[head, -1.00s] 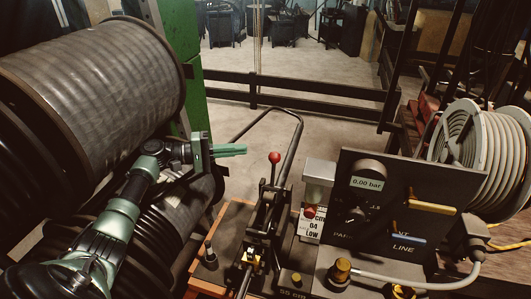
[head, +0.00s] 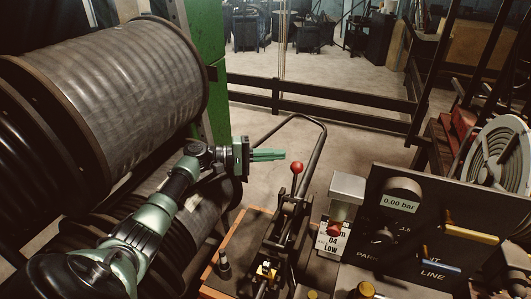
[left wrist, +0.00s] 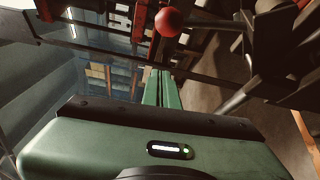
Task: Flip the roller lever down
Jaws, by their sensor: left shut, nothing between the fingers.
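The roller lever, as I take it, is the upright rod with a red ball knob (head: 297,168) on the dark crimper mechanism (head: 285,220). It stands roughly upright. The red knob also shows at the top of the left wrist view (left wrist: 169,22). My left gripper (head: 284,155) is shut and empty, its green fingers pointing right, a little left of and above the knob in the head view. The closed fingers also show in the left wrist view (left wrist: 161,75), apart from the knob. My right gripper is not in view.
A control panel (head: 385,225) with a 0.00 bar display and a yellow and a blue handle stands to the right. Large hose drums (head: 150,90) fill the left. A bent metal bar (head: 318,150) rises behind the lever. A hose reel (head: 500,150) is at far right.

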